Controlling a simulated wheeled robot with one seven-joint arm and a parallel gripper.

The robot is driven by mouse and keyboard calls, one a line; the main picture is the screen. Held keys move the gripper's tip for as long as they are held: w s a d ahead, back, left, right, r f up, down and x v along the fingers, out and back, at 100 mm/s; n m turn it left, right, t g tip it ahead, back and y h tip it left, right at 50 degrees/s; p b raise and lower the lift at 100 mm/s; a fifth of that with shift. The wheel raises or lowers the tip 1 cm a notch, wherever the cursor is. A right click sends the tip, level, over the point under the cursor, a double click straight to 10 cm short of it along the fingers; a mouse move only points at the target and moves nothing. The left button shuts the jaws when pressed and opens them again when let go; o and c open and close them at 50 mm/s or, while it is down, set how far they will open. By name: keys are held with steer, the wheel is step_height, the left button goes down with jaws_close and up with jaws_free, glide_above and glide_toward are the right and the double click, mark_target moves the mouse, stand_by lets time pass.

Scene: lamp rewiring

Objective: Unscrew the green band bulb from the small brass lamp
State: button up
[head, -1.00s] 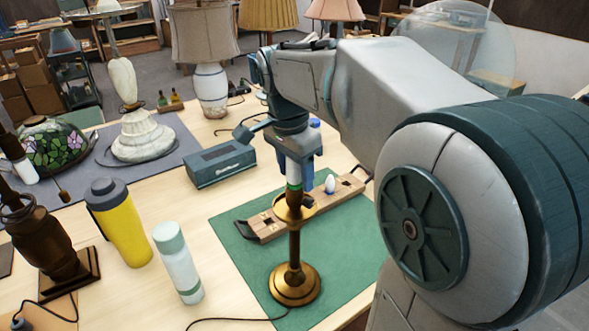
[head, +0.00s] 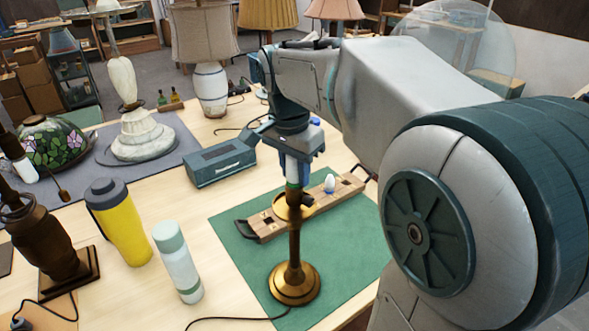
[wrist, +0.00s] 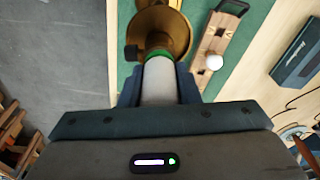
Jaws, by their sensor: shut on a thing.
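The small brass lamp (head: 295,245) stands upright on a green mat (head: 352,240). The green band bulb (head: 292,181) sits at the top of the lamp, above its brass cup. My gripper (head: 297,165) points down over the lamp and is shut on the bulb. In the wrist view the white body of the bulb (wrist: 159,82) is between the fingers, with its green band (wrist: 158,55) against the brass cup (wrist: 160,28). I cannot tell whether the bulb's base is still in the socket.
A wooden bulb rack (head: 265,226) with a white bulb (head: 329,183) lies behind the lamp. A grey-teal box (head: 219,163), a yellow bottle (head: 121,225) and a pale bottle (head: 178,265) stand to the left. The mat's front right is clear.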

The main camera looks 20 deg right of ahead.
steer(key=n, duration=0.4)
steer(key=shift+n, duration=0.4)
steer(key=shift+y, duration=0.3)
steer(key=shift+n, duration=0.6)
steer(key=n, duration=0.6)
steer(key=shift+a+r+n+t+y, duration=0.1)
steer(key=shift+a+n+t+y, duration=0.05)
steer(key=shift+n+t+y, duration=0.2)
steer(key=n, duration=0.6)
steer(key=shift+y, duration=0.35)
steer(key=shift+n, duration=1.15)
